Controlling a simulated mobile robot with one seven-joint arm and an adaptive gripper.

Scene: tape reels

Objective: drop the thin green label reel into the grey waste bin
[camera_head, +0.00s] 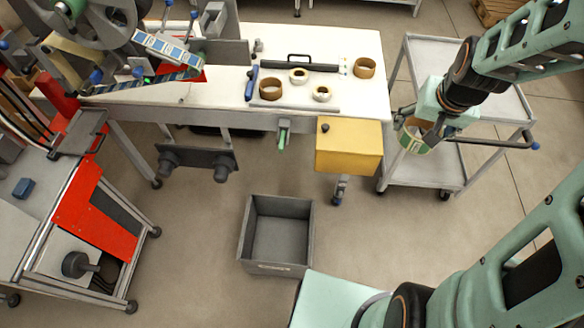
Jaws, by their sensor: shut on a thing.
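My gripper (424,136) is at the right, beside the white trolley and well above the floor. It is shut on the thin green label reel (412,146), which shows a green side and a pale rim and hangs tilted. The fingers hide part of the reel. The grey waste bin (275,268) stands on the floor at the lower middle, open at the top, and looks empty. The gripper and reel are up and to the right of the bin, clear of it.
Several tape reels, one a brown reel (364,68), lie on the white table (215,95). A yellow box (348,146) hangs at the table's front, between gripper and bin. A two-shelf trolley (490,115) is at right. A red machine (95,215) is at left. Floor around the bin is clear.

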